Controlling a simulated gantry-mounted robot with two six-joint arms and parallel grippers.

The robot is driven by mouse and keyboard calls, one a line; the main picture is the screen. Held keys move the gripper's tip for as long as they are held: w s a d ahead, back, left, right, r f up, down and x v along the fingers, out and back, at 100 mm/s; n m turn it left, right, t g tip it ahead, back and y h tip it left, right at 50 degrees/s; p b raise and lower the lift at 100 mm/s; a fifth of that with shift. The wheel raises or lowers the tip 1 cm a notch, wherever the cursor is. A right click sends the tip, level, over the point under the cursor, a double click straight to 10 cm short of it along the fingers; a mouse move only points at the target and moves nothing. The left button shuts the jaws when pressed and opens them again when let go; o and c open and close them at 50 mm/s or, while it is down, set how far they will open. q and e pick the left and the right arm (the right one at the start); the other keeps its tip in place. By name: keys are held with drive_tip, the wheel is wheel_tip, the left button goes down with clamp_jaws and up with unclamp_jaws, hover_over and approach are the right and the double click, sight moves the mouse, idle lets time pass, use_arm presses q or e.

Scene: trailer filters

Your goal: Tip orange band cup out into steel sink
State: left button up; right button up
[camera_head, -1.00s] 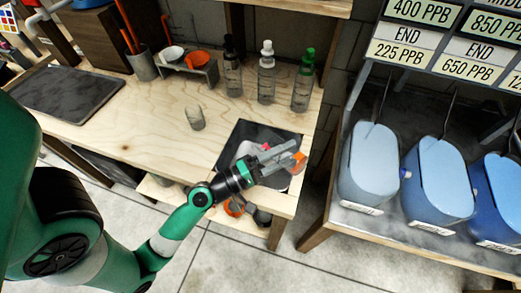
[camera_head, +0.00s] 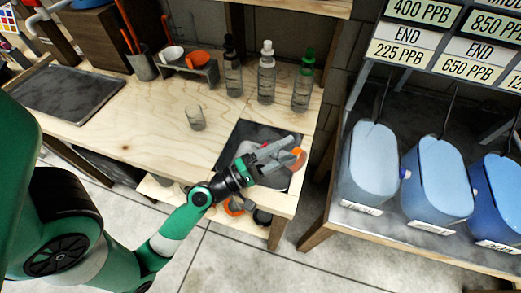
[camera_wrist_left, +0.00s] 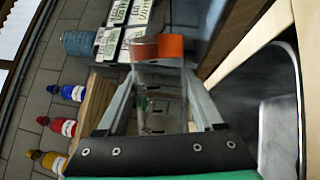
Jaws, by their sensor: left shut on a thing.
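The orange band cup is a clear cup with an orange band (camera_head: 299,158) at one end. My left gripper (camera_head: 284,153) is shut on its clear body and holds it over the right part of the steel sink (camera_head: 236,138). In the left wrist view the clear body (camera_wrist_left: 160,88) lies between the two fingers, with the orange band (camera_wrist_left: 158,46) beyond the fingertips. The cup looks tilted on its side. I cannot tell whether anything is in it. The steel sink (camera_wrist_left: 279,112) also shows at the right of the wrist view. My gripper and wrist hide part of the sink. My right gripper is out of view.
Another clear cup (camera_head: 195,118) stands on the wooden counter left of the sink. Bottles (camera_head: 266,75) stand behind the sink. A small rack with a white and an orange bowl (camera_head: 197,61) is at the back. Blue bins (camera_head: 371,157) stand on a separate table to the right.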

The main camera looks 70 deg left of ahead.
sight(275, 139)
use_arm(q)
drive_tip(key=shift+s+a+r+n+t+y, duration=0.2)
drive_tip(key=shift+a+r+n, duration=0.15)
drive_tip(key=shift+n, duration=0.45)
drive_tip(key=shift+s+a+r+n+t+y, duration=0.15)
drive_tip(key=shift+r+n, duration=0.25)
drive_tip(key=shift+n, duration=0.4)
idle(0.5)
drive_tip(key=shift+s+a+r+n+y, duration=0.15)
drive_tip(key=shift+a+r+n+y, duration=0.15)
drive_tip(key=shift+n, duration=0.45)
drive_tip(key=shift+s+a+r+n+y, duration=0.1)
drive_tip(key=shift+a+r+n+y, duration=0.1)
drive_tip(key=shift+a+n+y, duration=0.35)
drive_tip(key=shift+s+a+r+n+y, duration=0.15)
drive_tip(key=shift+r+n+y, duration=0.1)
drive_tip(key=shift+n, duration=0.65)
idle(0.7)
idle(0.7)
